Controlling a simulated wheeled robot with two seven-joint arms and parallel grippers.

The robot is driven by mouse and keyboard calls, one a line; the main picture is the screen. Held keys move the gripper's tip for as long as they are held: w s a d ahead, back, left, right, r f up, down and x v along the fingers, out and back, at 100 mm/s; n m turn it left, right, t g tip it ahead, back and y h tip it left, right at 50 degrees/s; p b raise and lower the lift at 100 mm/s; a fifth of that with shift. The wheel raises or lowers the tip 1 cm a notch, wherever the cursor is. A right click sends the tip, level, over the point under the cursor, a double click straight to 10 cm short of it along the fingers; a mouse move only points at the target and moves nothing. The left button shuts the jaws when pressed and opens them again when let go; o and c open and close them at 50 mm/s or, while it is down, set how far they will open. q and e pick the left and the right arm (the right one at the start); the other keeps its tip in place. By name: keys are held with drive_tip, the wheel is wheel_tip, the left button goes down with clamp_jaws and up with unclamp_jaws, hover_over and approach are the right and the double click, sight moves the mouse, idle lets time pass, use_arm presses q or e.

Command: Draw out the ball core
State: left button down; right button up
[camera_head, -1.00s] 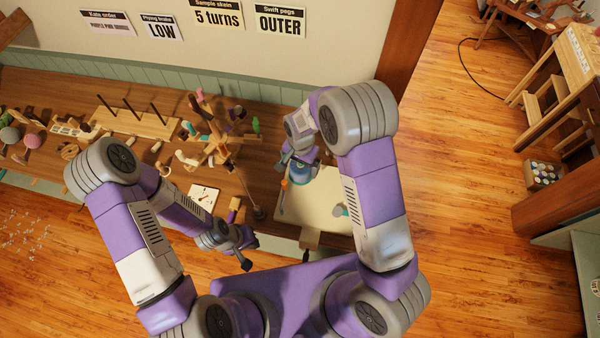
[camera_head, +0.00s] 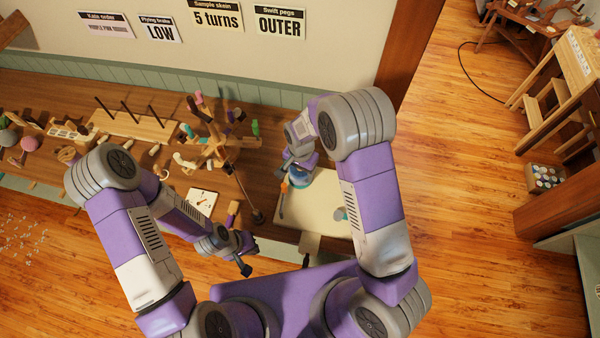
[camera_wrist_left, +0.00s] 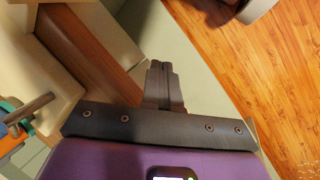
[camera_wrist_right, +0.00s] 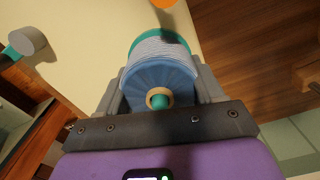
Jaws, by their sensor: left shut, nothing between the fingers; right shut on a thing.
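A round blue-grey wound ball (camera_wrist_right: 162,75) fills the space between the fingers of my right gripper (camera_wrist_right: 160,82), which is shut on it. A green core (camera_wrist_right: 160,99) with a pale wooden ring pokes out of the ball's near end; green also shows at the far rim. In the head view the ball (camera_head: 299,178) is at the cream board's back left, under my right gripper (camera_head: 300,162). My left gripper (camera_wrist_left: 162,80) is shut and empty; in the head view it hangs in front of the bench (camera_head: 245,264).
The cream board (camera_head: 310,212) bears an orange-tipped tool (camera_head: 284,193) and a grey-ended green piece (camera_head: 341,214). A wooden pegged swift (camera_head: 215,145) stands to the left. A peg rack (camera_head: 135,124) and small items lie farther left.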

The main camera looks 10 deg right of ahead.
drive_tip(key=shift+r+p, duration=0.45)
drive_tip(key=shift+r, duration=0.25)
idle(0.6)
drive_tip(key=shift+r+p, duration=3)
drive_tip(key=shift+r, duration=1.15)
drive_tip(key=shift+r, duration=0.1)
drive_tip(key=shift+r+p, duration=1.15)
drive_tip(key=shift+r, duration=0.3)
drive_tip(key=shift+f, duration=0.1)
